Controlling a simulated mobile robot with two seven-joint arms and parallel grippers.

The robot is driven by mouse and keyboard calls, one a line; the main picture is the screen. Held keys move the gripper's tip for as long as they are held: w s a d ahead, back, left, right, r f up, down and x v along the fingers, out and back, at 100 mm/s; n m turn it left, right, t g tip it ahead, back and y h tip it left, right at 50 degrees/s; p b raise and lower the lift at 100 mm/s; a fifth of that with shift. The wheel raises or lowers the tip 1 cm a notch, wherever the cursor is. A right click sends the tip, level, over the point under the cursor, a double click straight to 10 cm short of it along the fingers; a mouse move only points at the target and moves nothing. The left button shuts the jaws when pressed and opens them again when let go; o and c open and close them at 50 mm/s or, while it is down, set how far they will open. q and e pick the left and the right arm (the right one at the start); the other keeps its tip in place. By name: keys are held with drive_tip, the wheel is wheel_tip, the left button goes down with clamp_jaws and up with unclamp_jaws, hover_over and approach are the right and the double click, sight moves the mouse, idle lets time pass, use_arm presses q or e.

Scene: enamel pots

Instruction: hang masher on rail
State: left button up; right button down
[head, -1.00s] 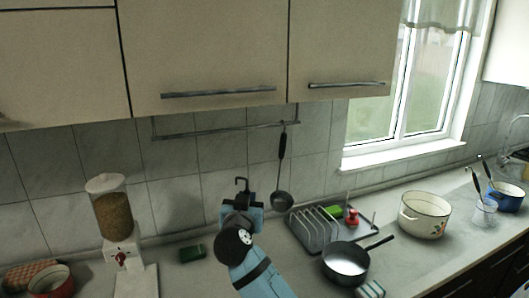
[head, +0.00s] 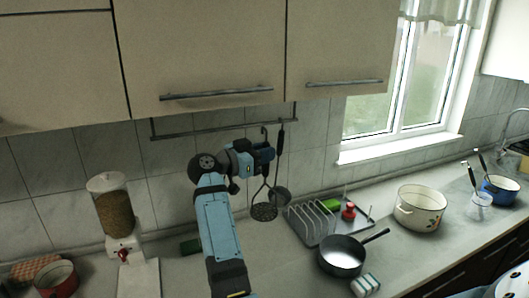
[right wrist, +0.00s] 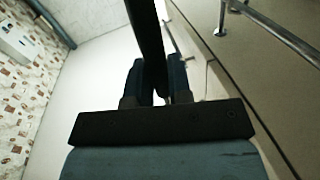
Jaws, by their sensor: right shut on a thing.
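My right gripper (head: 264,154) is shut on the handle of the masher, just below the rail. The masher (head: 263,211) hangs upright from the grip, its dark perforated head below and its hook above. The hook's top is close to the rail (head: 205,131); I cannot tell whether it touches or is over it. In the right wrist view the masher's dark handle (right wrist: 146,35) runs up between the fingers (right wrist: 157,85). My left gripper is not in view.
A ladle (head: 281,194) hangs just right of the masher, partly overlapped by it. A dish rack (head: 317,224) and a black pan (head: 342,258) stand on the counter below. Upper cabinets (head: 200,50) are above the rail. The rail's left part is empty.

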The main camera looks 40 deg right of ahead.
drive_tip(key=shift+a+f, duration=0.1)
drive_tip(key=shift+a, duration=0.05)
drive_tip(key=shift+w, duration=0.4)
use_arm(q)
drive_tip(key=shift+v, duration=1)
use_arm(e)
drive_tip(key=w+d, duration=0.3)
drive_tip(key=w, duration=0.7)
drive_tip(key=shift+d+r, duration=0.2)
drive_tip(key=shift+r, duration=0.15)
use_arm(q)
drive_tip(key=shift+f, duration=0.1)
